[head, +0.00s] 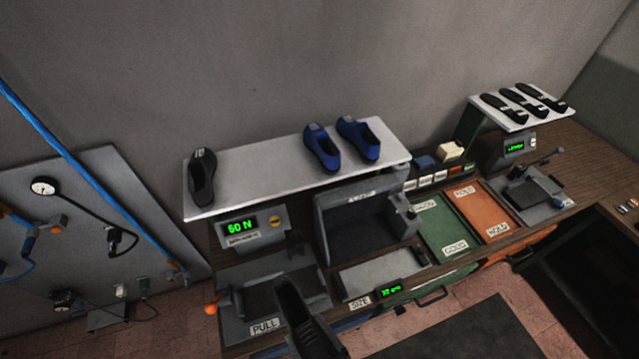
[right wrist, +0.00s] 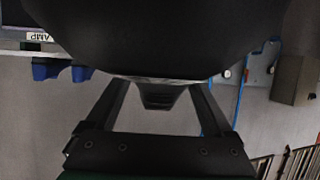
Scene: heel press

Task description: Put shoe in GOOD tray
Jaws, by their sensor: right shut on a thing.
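A black shoe (head: 293,312) is at the bottom middle of the head view, held up in front of the PULL station. In the right wrist view the dark shoe (right wrist: 160,38) fills the top of the picture. My right gripper (right wrist: 158,88) is shut on it, one finger on each side; in the head view the gripper is mostly hidden by the shoe. The green GOOD tray (head: 445,227) lies on the bench to the right of the shoe and looks empty. My left gripper is not in view.
The orange HOLD tray (head: 489,210) adjoins the green tray. A white shelf (head: 255,182) bears a black shoe (head: 201,177) and two blue shoes (head: 322,147). A grey boxy fixture (head: 365,222) and a 60 N display (head: 240,228) stand below it. Black pieces lie on a back-right shelf (head: 520,120).

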